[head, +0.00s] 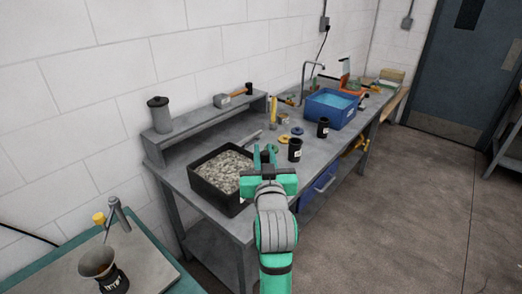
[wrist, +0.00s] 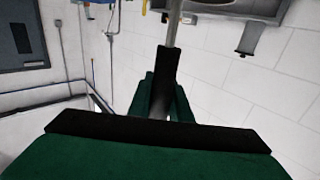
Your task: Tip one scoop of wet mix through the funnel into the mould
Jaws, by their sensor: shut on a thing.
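My gripper (head: 265,158) is at the front right of the black tray (head: 213,201) in the head view. In the wrist view its dark fingers (wrist: 164,85) are shut on a thin grey handle (wrist: 174,28), which looks like the scoop's. A grey rod (head: 252,137) shows just behind the fingers in the head view; the scoop's bowl cannot be made out. The tray holds grey, lumpy wet mix (head: 224,170). A grey funnel (head: 98,263) stands at the lower left, over a black labelled mould (head: 114,284), at the picture's edge.
The grey bench (head: 290,175) carries black cups (head: 295,150), a blue water tub (head: 331,109) and small tools. A raised shelf (head: 196,126) holds a grey pot (head: 158,113) and a hammer (head: 232,96). A gap separates the bench from the teal-edged table (head: 150,255). Open floor lies right.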

